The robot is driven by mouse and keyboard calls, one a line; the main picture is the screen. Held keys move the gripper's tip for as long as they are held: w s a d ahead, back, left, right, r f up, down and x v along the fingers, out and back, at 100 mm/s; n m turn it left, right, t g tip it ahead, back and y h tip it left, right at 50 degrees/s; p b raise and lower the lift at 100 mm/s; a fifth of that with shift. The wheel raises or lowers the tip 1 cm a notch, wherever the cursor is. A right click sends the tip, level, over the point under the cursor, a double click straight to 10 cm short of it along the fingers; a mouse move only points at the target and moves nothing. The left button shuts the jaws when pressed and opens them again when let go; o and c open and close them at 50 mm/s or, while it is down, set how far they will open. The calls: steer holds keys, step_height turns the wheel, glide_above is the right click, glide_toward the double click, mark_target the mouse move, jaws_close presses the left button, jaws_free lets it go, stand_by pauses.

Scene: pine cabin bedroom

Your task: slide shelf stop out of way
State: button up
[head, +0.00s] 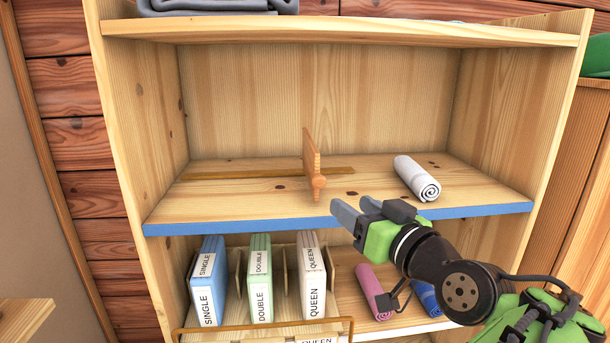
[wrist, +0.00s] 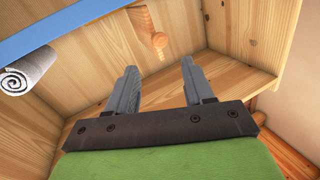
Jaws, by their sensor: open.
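The shelf stop (head: 311,160) is an upright orange-brown wooden panel with a round knob (head: 318,182) at its front. It stands on the middle shelf near the centre, at a dark slotted rail (head: 240,174) running left to right. In the wrist view the stop (wrist: 138,18) and its knob (wrist: 159,40) show at the top, beyond my fingertips. My gripper (head: 352,208) is open and empty, in front of the shelf's blue edge, right of and below the knob. Both fingers show apart in the wrist view (wrist: 158,66). Nothing touches the stop.
A rolled white towel (head: 414,177) lies on the middle shelf right of the stop. The blue front edge (head: 240,223) runs below. Boxes labelled SINGLE (head: 206,285), DOUBLE (head: 260,280) and QUEEN (head: 313,280) stand underneath. The shelf left of the stop is clear.

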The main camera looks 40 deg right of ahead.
mark_target(321, 183)
steer(key=p+x, duration=0.3)
steer(key=x, duration=1)
steer(key=shift+d, duration=0.1)
jaws_close()
